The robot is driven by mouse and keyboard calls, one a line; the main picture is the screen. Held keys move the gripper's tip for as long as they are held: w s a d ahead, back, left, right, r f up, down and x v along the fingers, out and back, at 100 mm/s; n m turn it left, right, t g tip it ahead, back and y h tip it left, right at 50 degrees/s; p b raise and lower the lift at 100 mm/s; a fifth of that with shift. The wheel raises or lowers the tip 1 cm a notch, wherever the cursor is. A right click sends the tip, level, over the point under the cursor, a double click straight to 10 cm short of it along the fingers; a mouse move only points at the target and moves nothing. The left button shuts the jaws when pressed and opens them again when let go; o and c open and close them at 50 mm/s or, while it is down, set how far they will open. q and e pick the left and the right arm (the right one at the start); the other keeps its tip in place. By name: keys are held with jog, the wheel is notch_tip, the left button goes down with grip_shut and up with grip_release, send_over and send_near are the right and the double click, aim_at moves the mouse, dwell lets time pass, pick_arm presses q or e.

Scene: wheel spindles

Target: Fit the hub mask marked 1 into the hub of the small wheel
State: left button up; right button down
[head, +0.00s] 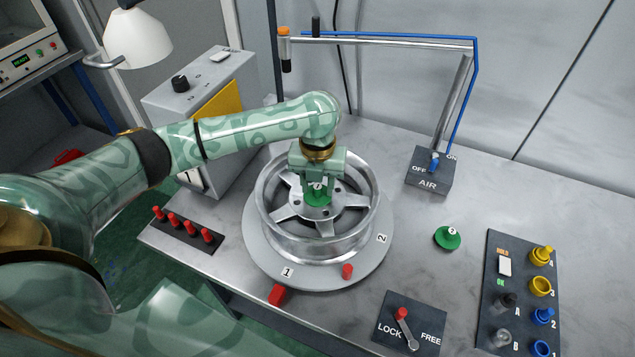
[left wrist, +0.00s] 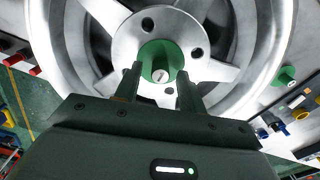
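The small wheel (head: 274,226), a silver spoked rim, lies flat on a round grey turntable (head: 262,268). The green hub mask marked 1 (head: 317,198) is at the wheel's hub, and it also shows in the left wrist view (left wrist: 158,60); I cannot tell whether it is fully seated. My left gripper (head: 318,183) points down over the hub. In the left wrist view its two fingers (left wrist: 158,80) stand apart on either side of the mask's knob, with gaps between. Another green mask marked 2 (head: 447,238) lies on the table to the right. My right gripper is not in view.
A lever panel marked LOCK and FREE (head: 410,325) is at the front, and a panel of coloured caps (head: 520,290) at the right. A pole with a blue hose rises from the AIR box (head: 430,172). Red pegs (head: 190,228) stand in a black strip at left.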

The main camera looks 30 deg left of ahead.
aim_at(317, 187)
pick_arm(q)
notch_tip(317, 187, up, 12)
jog(key=p, duration=0.4)
jog(key=shift+r, duration=0.1)
dwell(0.3)
